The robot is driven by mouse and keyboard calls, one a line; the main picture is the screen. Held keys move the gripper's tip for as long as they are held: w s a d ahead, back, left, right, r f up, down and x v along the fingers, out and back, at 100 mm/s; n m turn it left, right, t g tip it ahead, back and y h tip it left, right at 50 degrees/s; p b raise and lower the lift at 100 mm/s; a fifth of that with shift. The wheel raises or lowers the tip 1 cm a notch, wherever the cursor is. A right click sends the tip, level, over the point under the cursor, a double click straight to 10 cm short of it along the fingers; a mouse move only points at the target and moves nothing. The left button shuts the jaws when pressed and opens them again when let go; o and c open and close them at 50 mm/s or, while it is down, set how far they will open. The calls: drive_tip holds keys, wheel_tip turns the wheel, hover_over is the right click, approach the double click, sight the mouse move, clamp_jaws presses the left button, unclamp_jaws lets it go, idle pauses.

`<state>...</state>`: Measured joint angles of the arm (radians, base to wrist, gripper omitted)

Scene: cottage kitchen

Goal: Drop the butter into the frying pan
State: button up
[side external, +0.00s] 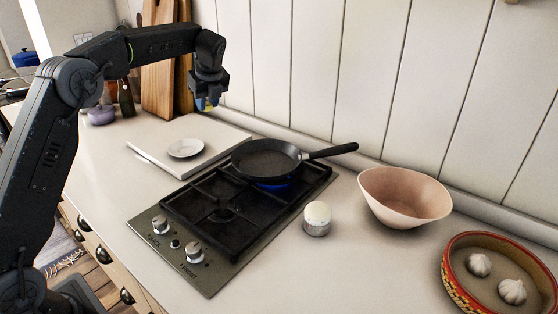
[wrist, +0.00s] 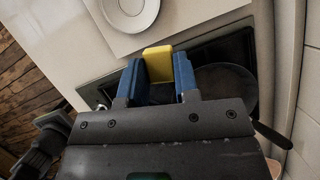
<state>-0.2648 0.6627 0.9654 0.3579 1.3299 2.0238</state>
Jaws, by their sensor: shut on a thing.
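In the wrist view my gripper (wrist: 158,80) has its two blue fingers on either side of a yellow block, the butter (wrist: 158,63), and is shut on it. In the side view my gripper (side external: 207,104) is raised well above the counter, near the wall; the butter is hardly visible there. The black frying pan (side external: 266,160) sits on the rear burner, its handle pointing right, with a blue flame under it. My gripper is above and to the left of the pan in the side view. The pan (wrist: 225,85) is partly hidden behind my gripper in the wrist view.
A small white plate (side external: 186,148) lies on a pale board (side external: 150,160) left of the hob (side external: 190,262). A round white-topped pot (side external: 317,219), a pink bowl (side external: 405,197) and a patterned dish (side external: 456,281) with garlic stand to the right. Wooden boards (side external: 158,75) lean at the wall.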

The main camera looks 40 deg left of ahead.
drive_tip(key=w+d+r+m+t, duration=0.1)
drive_tip(key=w+d+r+m, duration=0.15)
drive_tip(key=d, duration=0.65)
drive_tip(key=w+d+r+m+t, duration=0.1)
drive_tip(key=w+d+m, duration=0.15)
drive_tip(key=d, duration=0.75)
wheel_tip(320, 180, down, 6)
drive_tip(key=shift+n+h, duration=0.3)
drive_tip(key=shift+a, duration=0.15)
drive_tip(key=o, duration=0.7)
drive_tip(key=shift+c, duration=0.2)
drive_tip(key=v, duration=1.3)
drive_tip(key=shift+r, duration=0.35)
drive_tip(key=shift+r, duration=0.1)
